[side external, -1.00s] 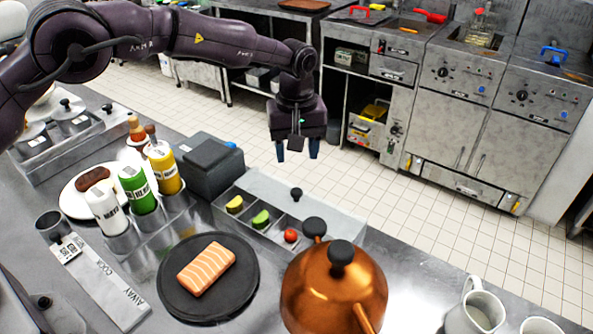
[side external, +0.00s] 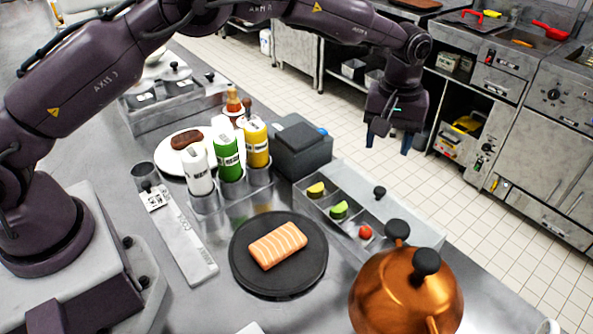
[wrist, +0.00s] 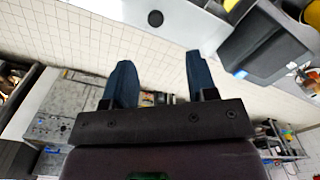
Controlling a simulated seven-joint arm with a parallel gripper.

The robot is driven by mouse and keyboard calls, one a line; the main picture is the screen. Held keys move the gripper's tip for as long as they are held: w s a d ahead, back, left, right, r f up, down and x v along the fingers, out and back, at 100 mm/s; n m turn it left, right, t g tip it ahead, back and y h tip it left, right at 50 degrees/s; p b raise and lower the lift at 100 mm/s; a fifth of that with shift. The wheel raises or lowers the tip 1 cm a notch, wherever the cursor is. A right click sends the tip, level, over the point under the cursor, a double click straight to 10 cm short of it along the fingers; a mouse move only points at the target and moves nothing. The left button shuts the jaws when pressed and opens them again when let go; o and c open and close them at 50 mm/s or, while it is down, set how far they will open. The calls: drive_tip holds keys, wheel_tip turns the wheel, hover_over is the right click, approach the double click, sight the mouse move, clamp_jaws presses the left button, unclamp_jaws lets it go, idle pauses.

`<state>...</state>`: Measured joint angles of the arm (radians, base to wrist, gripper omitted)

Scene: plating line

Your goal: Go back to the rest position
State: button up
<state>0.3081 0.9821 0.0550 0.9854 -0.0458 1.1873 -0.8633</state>
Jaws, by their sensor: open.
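My gripper (side external: 389,140) is open and empty, with two blue fingers pointing down. In the side external view it hangs in the air above and behind the garnish container. In the wrist view the two fingers (wrist: 155,80) stand apart with nothing between them. A salmon piece (side external: 278,245) lies on a round dark plate (side external: 243,272) at the front of the counter, well away from my gripper.
A copper pot (side external: 405,295) stands front right. A garnish container (side external: 325,208) holds lemon, lime and tomato pieces. Sauce bottles (side external: 228,155) stand in a metal rack beside a dark box (side external: 303,150). A white plate (side external: 170,160) holds a browned patty. Cookers line the back.

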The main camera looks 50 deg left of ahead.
drive_tip(key=s+a+r+m+t, duration=0.2)
drive_tip(key=s+a+r, duration=0.3)
drive_tip(key=s, duration=0.6)
drive_tip(key=s+a+r+m+t, duration=0.2)
drive_tip(key=s+a+r, duration=0.3)
drive_tip(key=s, duration=0.6)
drive_tip(key=s+a+r+m+t, duration=0.1)
drive_tip(key=s+a+r+m, duration=0.2)
drive_tip(key=s, duration=0.8)
wheel_tip(320, 180, up, 5)
drive_tip(key=shift+a+f+t, duration=0.1)
drive_tip(key=shift+a+t, duration=0.3)
drive_tip(key=shift+a, duration=0.7)
